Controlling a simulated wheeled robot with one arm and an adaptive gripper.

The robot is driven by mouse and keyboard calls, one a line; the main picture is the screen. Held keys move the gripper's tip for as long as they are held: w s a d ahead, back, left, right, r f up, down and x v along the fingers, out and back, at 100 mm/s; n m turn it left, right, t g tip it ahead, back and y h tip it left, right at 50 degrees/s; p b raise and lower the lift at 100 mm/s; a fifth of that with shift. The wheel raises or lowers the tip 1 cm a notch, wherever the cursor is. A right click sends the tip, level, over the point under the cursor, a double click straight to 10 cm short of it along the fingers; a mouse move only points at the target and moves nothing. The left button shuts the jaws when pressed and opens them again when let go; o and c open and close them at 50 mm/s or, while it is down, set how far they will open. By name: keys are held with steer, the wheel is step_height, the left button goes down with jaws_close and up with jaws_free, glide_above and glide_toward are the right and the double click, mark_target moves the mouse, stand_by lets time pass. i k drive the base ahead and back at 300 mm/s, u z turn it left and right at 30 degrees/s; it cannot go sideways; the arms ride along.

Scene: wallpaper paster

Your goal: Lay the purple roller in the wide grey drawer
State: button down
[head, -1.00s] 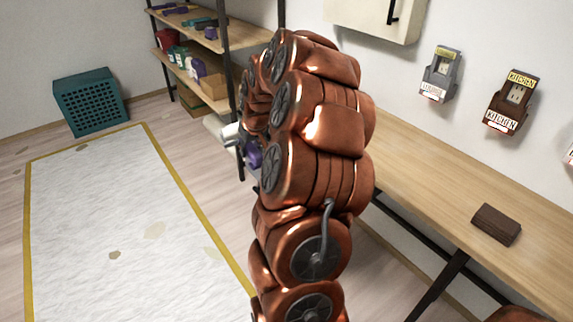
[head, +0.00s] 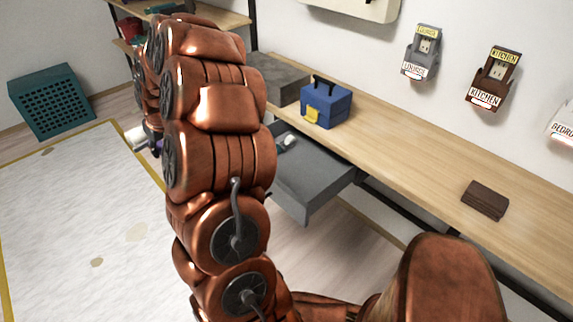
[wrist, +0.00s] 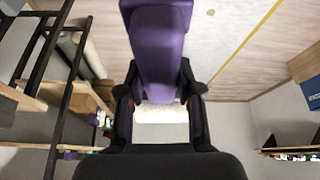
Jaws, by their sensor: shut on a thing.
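The purple roller (wrist: 158,45) has a purple handle and a white roller head (wrist: 160,112) in the wrist view. My gripper (wrist: 160,92) is shut on it, one dark finger on each side. In the head view, the roller's white part (head: 135,137) shows at the left edge of my copper arm, which hides most of the gripper. The wide grey drawer (head: 312,190) is pulled out under the wooden bench, to the right of my arm. A small whitish thing (head: 287,140) lies in it. My arm covers the drawer's left part. The roller is well apart from the drawer.
A blue toolbox (head: 328,104) and a grey block (head: 274,78) stand on the bench (head: 400,145). A brown block (head: 485,199) lies farther right. A teal crate (head: 50,102) stands on the floor at left. The pale sheet (head: 60,220) on the floor is mostly clear.

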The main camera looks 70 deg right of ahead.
mark_target(303, 185)
steer(key=i, duration=1.4)
steer(key=z, duration=3.25)
